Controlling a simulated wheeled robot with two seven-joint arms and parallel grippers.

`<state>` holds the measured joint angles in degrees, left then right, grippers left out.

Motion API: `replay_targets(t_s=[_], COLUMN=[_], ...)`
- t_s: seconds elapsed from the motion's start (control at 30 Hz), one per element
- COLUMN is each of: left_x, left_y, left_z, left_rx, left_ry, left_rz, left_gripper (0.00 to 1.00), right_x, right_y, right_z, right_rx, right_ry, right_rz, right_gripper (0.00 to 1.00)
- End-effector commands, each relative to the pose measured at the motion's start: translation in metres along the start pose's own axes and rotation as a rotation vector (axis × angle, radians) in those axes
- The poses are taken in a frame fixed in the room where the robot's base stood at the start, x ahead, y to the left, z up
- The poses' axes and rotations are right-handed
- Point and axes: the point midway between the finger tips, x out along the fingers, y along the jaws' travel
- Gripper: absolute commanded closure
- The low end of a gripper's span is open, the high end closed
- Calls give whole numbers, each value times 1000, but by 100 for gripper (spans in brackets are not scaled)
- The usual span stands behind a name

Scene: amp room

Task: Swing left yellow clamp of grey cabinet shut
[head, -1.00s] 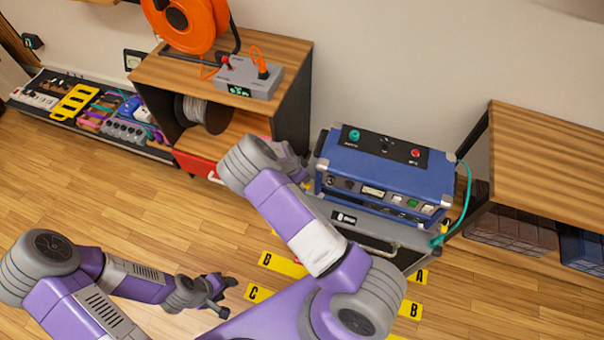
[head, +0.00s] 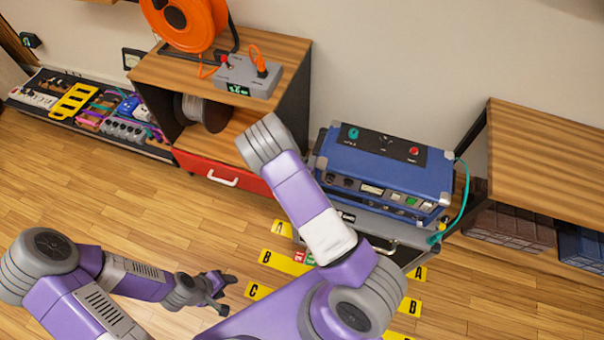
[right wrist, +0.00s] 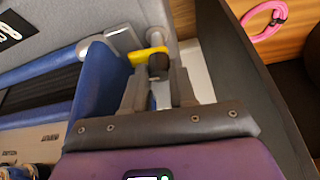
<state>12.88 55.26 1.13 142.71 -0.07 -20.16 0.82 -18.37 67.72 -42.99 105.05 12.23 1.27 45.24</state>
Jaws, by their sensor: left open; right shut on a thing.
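The grey cabinet (head: 408,234) stands under the blue amp unit (head: 375,178), partly behind my right arm. Its grey surface fills the upper left of the right wrist view (right wrist: 60,35). There, a yellow clamp (right wrist: 146,54) sticks out beside the blue unit's edge, with a dark end. My right gripper (right wrist: 159,80) is shut on that dark end, between its two grey fingers. In the head view my right arm hides this clamp and the right gripper. Another yellow clamp (head: 442,225) shows at the cabinet's right end. My left gripper (head: 217,288) is open and empty above the floor.
A wooden shelf unit with a red drawer (head: 222,176) stands left of the cabinet, and a wooden shelf (head: 550,170) stands right. A teal cable (head: 466,195) hangs at the unit's right side. Yellow floor markers (head: 285,262) lie in front.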

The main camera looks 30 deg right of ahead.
Motion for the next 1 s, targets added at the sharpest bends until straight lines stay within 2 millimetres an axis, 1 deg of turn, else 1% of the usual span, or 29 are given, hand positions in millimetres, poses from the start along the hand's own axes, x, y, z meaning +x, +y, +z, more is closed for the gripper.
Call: replay_targets(t_s=[0.3, 0.33, 0.4, 0.5, 0.8, 0.87, 1.0], left_x=[0, 0, 0, 0, -1, -3, -10], left_y=[0, 0, 0, 0, 0, 1, 4], left_z=[0, 0, 0, 0, 0, 0, 0], left_rx=[0, 0, 0, 0, 0, 0, 0], left_ry=[0, 0, 0, 0, 0, 0, 0], left_rz=[0, 0, 0, 0, 0, 0, 0], left_gripper=[47, 47, 47, 47, 47, 47, 47], right_x=[0, 0, 0, 0, -3, -8, -32], right_y=[0, 0, 0, 0, 0, -1, -1], right_z=[-1, -1, -1, -1, 0, -1, -1], right_rx=[0, 0, 1, 1, 0, 0, 0], right_ry=[2, 2, 2, 1, 1, 1, 1], right_rz=[-2, -2, -2, -1, -1, -1, -3], right_gripper=[100, 73, 62, 49, 49, 49, 49])
